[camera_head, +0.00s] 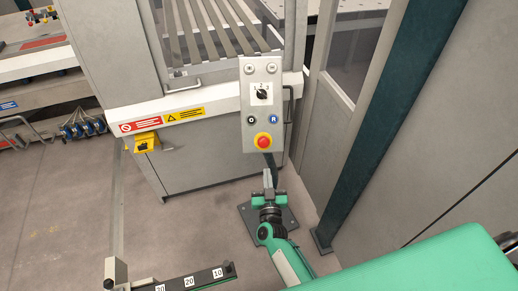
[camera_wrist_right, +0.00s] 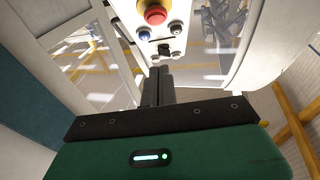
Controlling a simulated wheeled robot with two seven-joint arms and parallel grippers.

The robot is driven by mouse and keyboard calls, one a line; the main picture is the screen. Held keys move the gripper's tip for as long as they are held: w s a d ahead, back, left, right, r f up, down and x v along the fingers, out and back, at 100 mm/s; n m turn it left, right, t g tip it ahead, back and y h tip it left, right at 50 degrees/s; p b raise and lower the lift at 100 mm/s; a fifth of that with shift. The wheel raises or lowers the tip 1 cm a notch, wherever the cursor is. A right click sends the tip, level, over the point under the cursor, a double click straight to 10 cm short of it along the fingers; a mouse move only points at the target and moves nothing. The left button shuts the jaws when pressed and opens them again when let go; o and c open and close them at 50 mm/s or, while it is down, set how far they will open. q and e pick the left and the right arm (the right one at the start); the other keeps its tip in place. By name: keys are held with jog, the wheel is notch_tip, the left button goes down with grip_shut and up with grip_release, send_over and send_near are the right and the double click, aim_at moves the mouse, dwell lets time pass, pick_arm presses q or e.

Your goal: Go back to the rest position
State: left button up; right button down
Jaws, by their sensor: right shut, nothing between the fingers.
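My right gripper (camera_head: 269,180) is in the lower middle of the head view, below the grey control panel (camera_head: 246,104). In the right wrist view its two dark fingers (camera_wrist_right: 158,82) are together with nothing between them. The panel carries a red emergency stop button (camera_head: 263,141) on a yellow ring, a black rotary switch (camera_head: 262,93), a blue button (camera_head: 273,119) and a dark button. In the wrist view the red button (camera_wrist_right: 155,13) is at the top, beyond the fingertips and apart from them. My left gripper is in neither view.
The grey machine cabinet (camera_head: 215,155) stands behind the panel. A dark teal post (camera_head: 385,110) and grey wall panels (camera_head: 470,190) are on the right. A black bar with number labels (camera_head: 190,281) is at the lower left.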

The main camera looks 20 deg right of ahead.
jog(key=s+f+n+g+y+b, duration=0.25)
jog(key=s+f, duration=0.35)
jog(key=f, duration=0.6)
jog(key=s+a+f+n+g+y+b, duration=0.1)
jog(key=s+f+g, duration=0.3)
jog(key=s+f, duration=0.55)
jog(key=s+f+n+g+y+b, duration=0.1)
jog(key=s+f+g+y, duration=0.2)
jog(key=f, duration=1.2)
jog(key=s+d+f+g+b, duration=0.1)
jog(key=s+f, duration=0.4)
jog(key=s, duration=0.5)
jog(key=s+d+f+g+h+b, duration=0.1)
jog(key=s+d+f+g, duration=0.3)
jog(key=s, duration=0.6)
jog(key=s+d+f+g+h+b, duration=0.1)
jog(key=s+d+f+g, duration=0.2)
jog(key=s, duration=0.7)
notch_tip(320, 180, down, 5)
jog(key=shift+s+d+r, duration=0.15)
jog(key=shift+d+r, duration=0.05)
jog(key=shift+d, duration=0.85)
jog(key=shift+g+h, duration=0.25)
